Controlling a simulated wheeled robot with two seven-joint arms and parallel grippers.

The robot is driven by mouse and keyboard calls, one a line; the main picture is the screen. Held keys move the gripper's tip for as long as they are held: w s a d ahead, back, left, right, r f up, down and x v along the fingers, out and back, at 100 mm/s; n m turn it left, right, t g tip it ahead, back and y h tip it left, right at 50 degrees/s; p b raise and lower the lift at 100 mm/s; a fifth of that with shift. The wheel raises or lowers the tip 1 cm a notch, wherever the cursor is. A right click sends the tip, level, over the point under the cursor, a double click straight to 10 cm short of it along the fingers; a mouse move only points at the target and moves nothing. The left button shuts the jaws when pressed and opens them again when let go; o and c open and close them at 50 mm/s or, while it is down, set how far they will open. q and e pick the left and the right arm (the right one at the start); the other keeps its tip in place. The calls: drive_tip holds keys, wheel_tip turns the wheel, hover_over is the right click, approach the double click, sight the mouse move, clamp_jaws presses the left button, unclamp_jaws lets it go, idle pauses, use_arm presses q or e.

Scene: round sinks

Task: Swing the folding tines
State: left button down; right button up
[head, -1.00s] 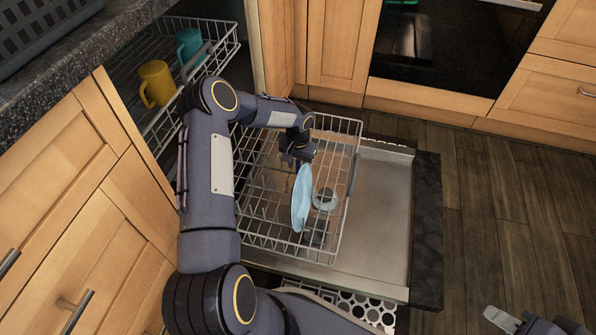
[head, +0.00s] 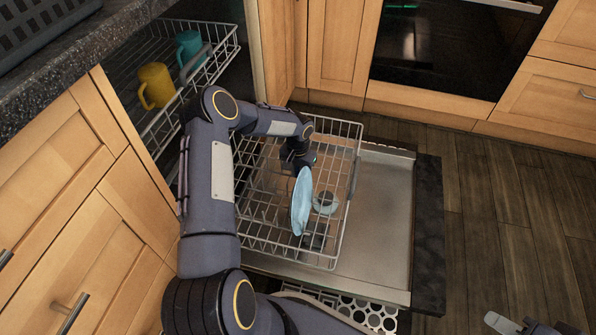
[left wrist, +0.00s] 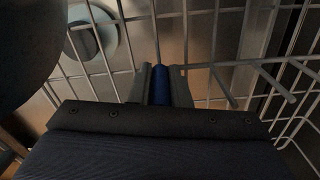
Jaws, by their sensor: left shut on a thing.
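The lower dishwasher rack (head: 349,160) is pulled out over the open door, with wire tines inside. My left gripper (head: 300,164) is down in the rack, just behind the top of a light-blue plate (head: 301,205) that stands on edge. In the left wrist view, my left gripper (left wrist: 161,84) is shut on a dark blue cylindrical piece (left wrist: 161,86), in line with a rack wire. Whether this is the folding tines' handle I cannot tell. The plate shows as a dark shape (left wrist: 22,40) at the left there. My right gripper (head: 510,323) is partly visible at the bottom right.
The upper rack holds a yellow mug (head: 155,86) and a teal mug (head: 188,47). A round grey piece (head: 326,201) shows beside the plate. The open door (head: 385,220) lies below the rack. Wooden cabinets flank it; floor (head: 500,220) to the right is clear.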

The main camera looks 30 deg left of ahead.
use_arm(q)
drive_tip(key=shift+a, duration=0.1)
drive_tip(key=shift+w+g, duration=0.2)
drive_tip(key=shift+g, duration=0.3)
drive_tip(key=shift+w+f+g, duration=0.15)
drive_tip(key=shift+g, duration=0.15)
drive_tip(key=g+b, duration=0.2)
drive_tip(key=b, duration=0.1)
drive_tip(key=shift+w+a+f+h, duration=0.15)
drive_tip(key=shift+w+f+h, duration=0.1)
drive_tip(key=shift+w+h, duration=0.15)
drive_tip(key=shift+w+a+r+g+b, duration=0.1)
drive_tip(key=shift+w+g+b, duration=0.05)
drive_tip(key=shift+g+b, duration=0.5)
drive_tip(key=shift+r+g+h, duration=0.1)
drive_tip(key=shift+g+h, duration=0.15)
drive_tip(key=shift+h, duration=0.05)
drive_tip(key=shift+b, duration=0.3)
drive_tip(key=shift+r, duration=0.1)
